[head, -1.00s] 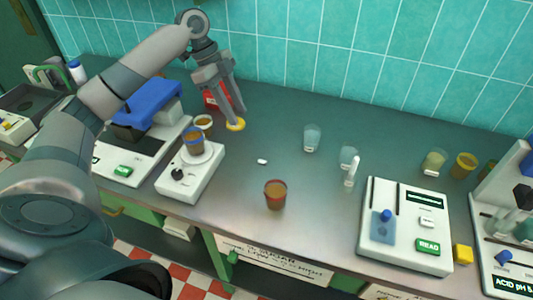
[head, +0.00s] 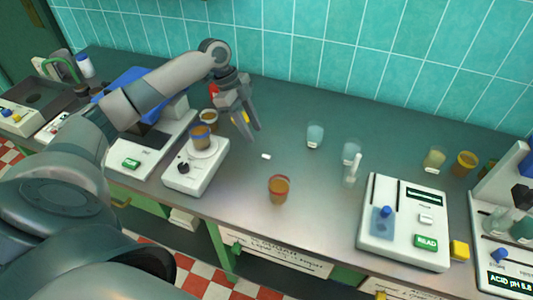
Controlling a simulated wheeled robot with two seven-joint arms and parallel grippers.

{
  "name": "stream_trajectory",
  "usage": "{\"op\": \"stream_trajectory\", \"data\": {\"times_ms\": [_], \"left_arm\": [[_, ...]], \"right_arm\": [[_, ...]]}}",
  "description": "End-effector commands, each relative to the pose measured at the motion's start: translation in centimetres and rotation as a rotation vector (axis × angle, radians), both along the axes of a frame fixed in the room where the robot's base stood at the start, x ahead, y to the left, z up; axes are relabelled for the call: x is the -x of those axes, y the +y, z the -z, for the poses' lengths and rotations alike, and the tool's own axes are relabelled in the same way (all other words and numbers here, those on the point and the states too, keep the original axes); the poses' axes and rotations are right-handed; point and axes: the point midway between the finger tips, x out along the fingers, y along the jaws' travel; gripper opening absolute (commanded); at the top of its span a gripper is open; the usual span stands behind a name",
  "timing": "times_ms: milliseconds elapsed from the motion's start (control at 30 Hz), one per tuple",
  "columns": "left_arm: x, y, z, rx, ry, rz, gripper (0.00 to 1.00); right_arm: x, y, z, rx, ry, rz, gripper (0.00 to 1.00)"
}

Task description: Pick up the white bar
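The white bar (head: 266,156) is a small white piece lying flat on the dark grey bench, to the right of the hotplate-like device. My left gripper (head: 246,124) is open, its two fingers apart and pointing down, with nothing seen between them. In the head view its tips appear a little above and left of the white bar, apart from it. My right gripper is not in view.
A stirrer device (head: 197,166) with a brown-filled beaker (head: 201,138) stands left of the bar. A brown cup (head: 279,189) stands in front of it, a clear beaker (head: 315,135) to its right. A yellow object is partly hidden behind my gripper. Bench around the bar is clear.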

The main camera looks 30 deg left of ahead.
Motion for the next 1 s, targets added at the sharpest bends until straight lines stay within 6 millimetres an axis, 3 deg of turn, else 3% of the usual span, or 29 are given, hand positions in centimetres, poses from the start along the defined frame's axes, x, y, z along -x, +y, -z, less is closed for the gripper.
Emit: {"op": "stream_trajectory", "data": {"times_ms": [300,733,1000], "left_arm": [[-0.3,-1.5,3.5,0.001,-0.001,0.001,0.34],[-0.3,-1.6,3.8,0.0,0.0,0.0,0.34],[-0.8,-2.7,5.7,0.001,0.002,0.0,0.34]], "right_arm": [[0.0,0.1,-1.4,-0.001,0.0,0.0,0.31],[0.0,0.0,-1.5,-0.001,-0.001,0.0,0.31],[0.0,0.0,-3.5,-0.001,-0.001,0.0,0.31]]}}
